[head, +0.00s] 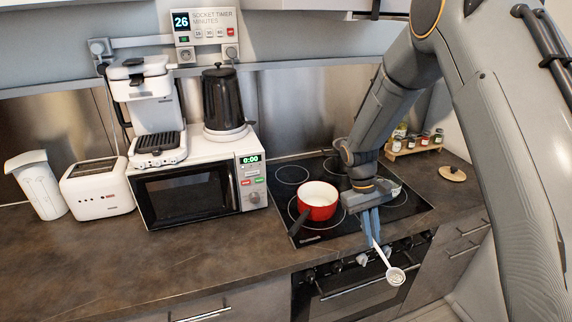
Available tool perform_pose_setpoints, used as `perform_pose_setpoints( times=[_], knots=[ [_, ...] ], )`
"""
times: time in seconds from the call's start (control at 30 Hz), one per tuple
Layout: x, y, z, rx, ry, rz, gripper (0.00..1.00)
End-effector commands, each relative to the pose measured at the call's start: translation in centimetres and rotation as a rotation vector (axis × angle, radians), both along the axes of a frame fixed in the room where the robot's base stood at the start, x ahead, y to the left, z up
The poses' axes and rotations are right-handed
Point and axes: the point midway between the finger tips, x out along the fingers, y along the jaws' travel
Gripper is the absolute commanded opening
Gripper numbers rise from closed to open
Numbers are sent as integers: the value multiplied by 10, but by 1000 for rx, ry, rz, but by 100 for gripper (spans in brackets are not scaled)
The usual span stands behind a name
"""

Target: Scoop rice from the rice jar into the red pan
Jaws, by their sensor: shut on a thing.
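The red pan (318,202) stands on the black cooktop, with its dark handle pointing toward the front left. Its inside looks white; I cannot tell whether rice is in it. My gripper (371,238) is right of the pan, near the cooktop's front edge, pointing down. It is shut on the handle of a white scoop (381,253). The scoop's round bowl hangs out in front of the oven; its contents are too small to tell. A pale, greenish edge shows behind my gripper, possibly the rice jar, mostly hidden. A round wooden lid (452,173) lies on the counter at the right.
A spice rack (413,145) stands at the back right. A microwave (190,190) with a kettle (222,98) and a coffee machine (150,105) on top stands left of the cooktop (405,208). A toaster (98,188) is further left. The front left counter is clear.

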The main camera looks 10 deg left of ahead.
Motion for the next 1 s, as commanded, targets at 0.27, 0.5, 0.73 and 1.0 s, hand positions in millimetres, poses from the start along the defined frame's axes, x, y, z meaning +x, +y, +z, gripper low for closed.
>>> perform_pose_setpoints(
  times=[0.27,0.5,0.73,1.0],
  knots=[
    [28,131,74,-62,-189,516,0],
    [26,210,119,-59,-303,791,0],
    [19,256,146,-44,-368,933,0],
    [10,290,167,-28,-416,1038,0]
  ],
)
